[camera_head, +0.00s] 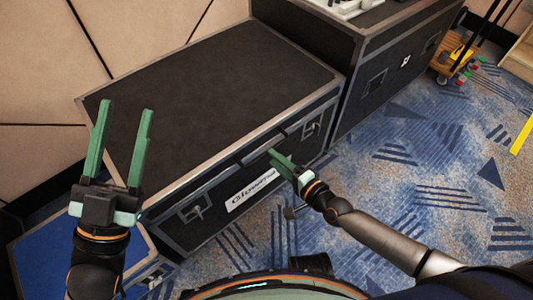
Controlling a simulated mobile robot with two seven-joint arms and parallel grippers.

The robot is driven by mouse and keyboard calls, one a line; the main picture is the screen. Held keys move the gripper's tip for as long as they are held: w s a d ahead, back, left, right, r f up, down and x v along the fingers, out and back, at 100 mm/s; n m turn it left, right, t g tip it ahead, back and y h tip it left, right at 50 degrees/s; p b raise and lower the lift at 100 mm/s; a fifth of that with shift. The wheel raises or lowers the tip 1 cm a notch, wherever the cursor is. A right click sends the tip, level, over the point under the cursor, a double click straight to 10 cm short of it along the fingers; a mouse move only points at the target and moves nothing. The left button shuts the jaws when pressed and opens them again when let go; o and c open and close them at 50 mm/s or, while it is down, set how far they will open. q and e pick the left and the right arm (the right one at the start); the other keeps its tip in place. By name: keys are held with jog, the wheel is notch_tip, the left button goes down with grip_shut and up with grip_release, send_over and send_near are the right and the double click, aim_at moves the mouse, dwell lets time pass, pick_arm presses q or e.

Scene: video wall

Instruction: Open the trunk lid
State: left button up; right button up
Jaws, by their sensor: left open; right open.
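The black trunk (215,85) stands against the wall, its dark lid closed and edged with a metal rim. Its front face carries a white label (250,192), latches (312,129) and (194,211), and a dark handle-like strip near the top edge. My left gripper (124,128) is open and empty, pointing up at the trunk's left end. My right gripper (279,160) is open, in front of the trunk's front face near its upper edge. I cannot tell whether it touches the trunk. Its fingers cover a small part of the front.
A taller black case (375,80) stands directly right of the trunk, with a light-coloured device (345,6) on top. A blue-topped case (75,250) is at the lower left. A yellow cart (452,60) is at the upper right. The patterned carpet (430,180) at right is clear.

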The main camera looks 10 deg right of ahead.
aim_at(266, 153)
pick_arm(q)
jog(key=shift+s+d+r+m+h+b, duration=0.15)
jog(key=shift+s+r+m+h+b, duration=0.1)
jog(key=shift+s+r+m+h, duration=0.65)
jog(key=shift+s+d+r+m+h+b, duration=0.1)
jog(key=shift+s+r+m+h+b, duration=0.1)
jog(key=shift+s+r+m+h, duration=0.75)
pick_arm(e)
jog(key=shift+x, duration=2.3)
pick_arm(q)
jog(key=shift+w+f+n, duration=0.1)
jog(key=shift+w+n, duration=0.1)
jog(key=shift+n, duration=0.05)
pick_arm(e)
grip_shut()
